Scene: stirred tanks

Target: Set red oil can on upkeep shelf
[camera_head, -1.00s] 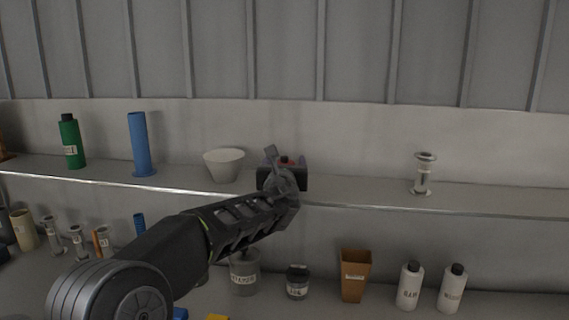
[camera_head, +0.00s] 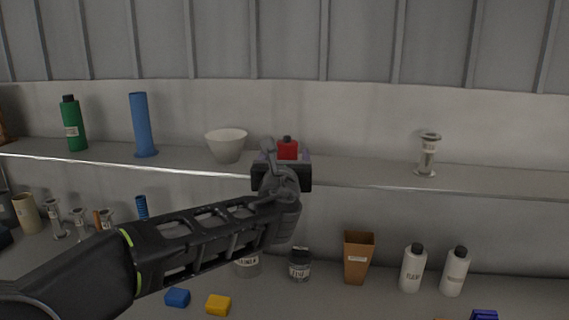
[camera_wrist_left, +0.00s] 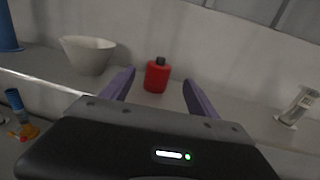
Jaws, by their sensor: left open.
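The red oil can (camera_head: 287,149) with a dark cap stands upright on the upper shelf (camera_head: 370,176), to the right of a white bowl. Its lower part is hidden behind my gripper in the head view. My left gripper (camera_head: 283,160) is at the shelf edge in front of the can. In the left wrist view the red can (camera_wrist_left: 157,77) stands on the shelf surface beyond the two fingers (camera_wrist_left: 158,90), which are spread apart on either side of it. The fingers do not appear to touch it. My right gripper does not show.
On the upper shelf stand a green bottle (camera_head: 73,124), a blue cylinder (camera_head: 142,125), the white bowl (camera_head: 226,145) and a metal spool-shaped fitting (camera_head: 428,154). Below are a brown container (camera_head: 357,257), white bottles (camera_head: 412,268) and a yellow block (camera_head: 218,305).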

